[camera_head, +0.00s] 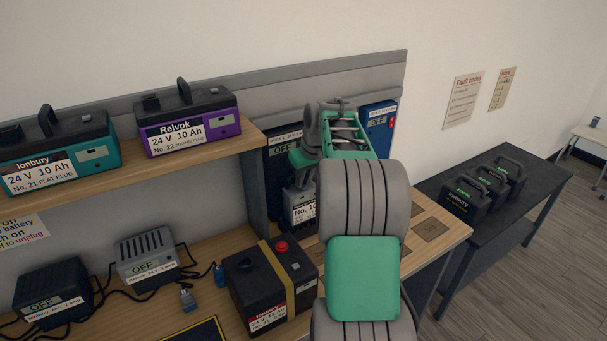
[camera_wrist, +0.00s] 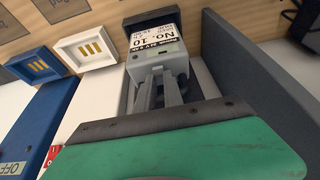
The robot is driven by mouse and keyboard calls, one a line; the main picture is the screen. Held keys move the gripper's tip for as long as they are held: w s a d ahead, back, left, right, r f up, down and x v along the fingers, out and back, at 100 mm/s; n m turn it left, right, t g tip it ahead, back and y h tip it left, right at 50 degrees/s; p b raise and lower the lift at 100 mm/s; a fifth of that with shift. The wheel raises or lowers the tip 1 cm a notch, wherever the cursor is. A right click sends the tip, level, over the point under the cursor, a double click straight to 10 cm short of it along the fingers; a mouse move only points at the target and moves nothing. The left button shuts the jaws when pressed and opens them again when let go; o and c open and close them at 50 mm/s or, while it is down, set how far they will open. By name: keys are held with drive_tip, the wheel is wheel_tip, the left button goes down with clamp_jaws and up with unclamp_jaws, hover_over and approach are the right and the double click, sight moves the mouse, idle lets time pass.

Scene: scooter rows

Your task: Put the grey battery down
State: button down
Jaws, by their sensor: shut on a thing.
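The grey battery (camera_head: 300,208), labelled No. 10 with a dark end, hangs from my gripper over the bench, partly hidden by my arm. It also shows in the wrist view (camera_wrist: 158,62), where my gripper (camera_wrist: 165,92) is shut on its grey handle. Beside it in that view are a pale dock (camera_wrist: 88,50) with yellow contacts and a blue dock (camera_wrist: 38,66). I cannot tell whether the battery touches the bench (camera_head: 455,228).
A dark charger (camera_head: 283,143) and a blue charger (camera_head: 380,122) stand at the wall, both reading OFF. A black battery (camera_head: 265,290) with a yellow strap stands at the front. Teal (camera_head: 58,155) and purple (camera_head: 187,120) batteries sit on the shelf. Several black batteries occupy the dark table (camera_head: 530,188).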

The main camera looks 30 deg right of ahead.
sight(304, 188)
wheel_tip(304, 188, down, 3)
drive_tip(key=shift+d+r, duration=0.1)
drive_tip(key=shift+r, duration=0.05)
drive_tip(key=c, duration=1.9)
unclamp_jaws()
drive_tip(key=shift+s+f, duration=0.1)
drive_tip(key=shift+f, duration=0.15)
drive_tip(key=shift+c, duration=0.2)
drive_tip(key=o, duration=0.5)
drive_tip(key=shift+r, duration=0.1)
drive_tip(key=v, duration=1.2)
